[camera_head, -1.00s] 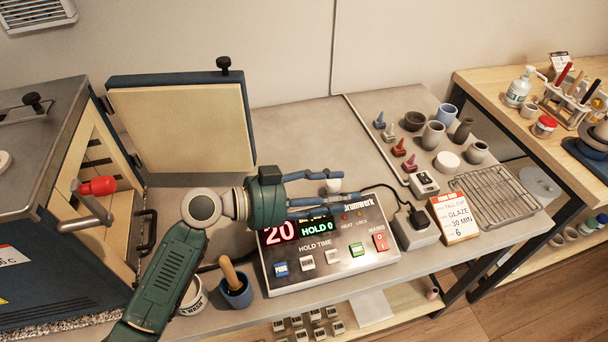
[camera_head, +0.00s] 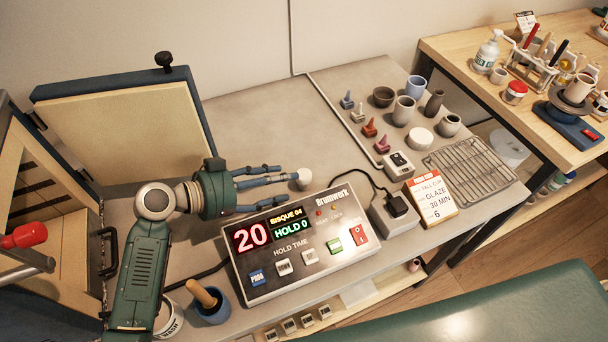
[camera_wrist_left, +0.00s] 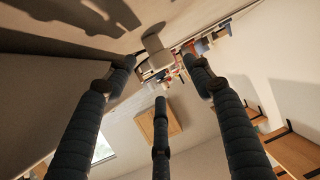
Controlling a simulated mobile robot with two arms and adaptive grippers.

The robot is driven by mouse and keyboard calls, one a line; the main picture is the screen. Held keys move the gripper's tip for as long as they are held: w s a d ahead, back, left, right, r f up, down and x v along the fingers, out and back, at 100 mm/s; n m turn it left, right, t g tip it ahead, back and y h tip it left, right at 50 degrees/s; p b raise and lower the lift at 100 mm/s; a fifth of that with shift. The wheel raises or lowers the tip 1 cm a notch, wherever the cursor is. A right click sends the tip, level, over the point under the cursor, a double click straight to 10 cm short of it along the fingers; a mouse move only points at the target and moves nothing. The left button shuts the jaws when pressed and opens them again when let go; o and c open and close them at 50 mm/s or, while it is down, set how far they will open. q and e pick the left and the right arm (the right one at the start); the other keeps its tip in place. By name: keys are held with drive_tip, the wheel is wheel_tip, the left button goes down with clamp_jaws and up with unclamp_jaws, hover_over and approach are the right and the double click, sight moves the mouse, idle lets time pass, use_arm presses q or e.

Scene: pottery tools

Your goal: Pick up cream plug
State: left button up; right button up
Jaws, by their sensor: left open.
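My left gripper (camera_head: 284,185) reaches in from the left, low over the worktop. Its fingers are spread open and point at the plug, with the tips close beside it. In the left wrist view the plug (camera_wrist_left: 157,52) shows just beyond the open fingertips (camera_wrist_left: 160,70), roughly between the two upper fingers. I cannot tell whether any finger touches it. My right gripper is not in view.
The control box (camera_head: 299,244) with a lit display lies just in front of the plug. A blue cup (camera_head: 213,309) with a wooden tool stands nearer. A cream-faced kiln door (camera_head: 125,140) is behind my arm. Several cones and pots, a wire rack (camera_head: 474,172) and a card (camera_head: 432,196) are right.

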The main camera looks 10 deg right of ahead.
sight(304, 180)
use_arm(q)
drive_tip(key=p+x, duration=0.2)
drive_tip(key=x, duration=0.3)
drive_tip(key=shift+w+r, duration=0.15)
drive_tip(key=shift+r, duration=0.05)
drive_tip(key=shift+w+d+f, duration=0.1)
drive_tip(key=shift+d+f, duration=0.05)
drive_tip(key=shift+f, duration=0.05)
drive_tip(key=c, duration=1.2)
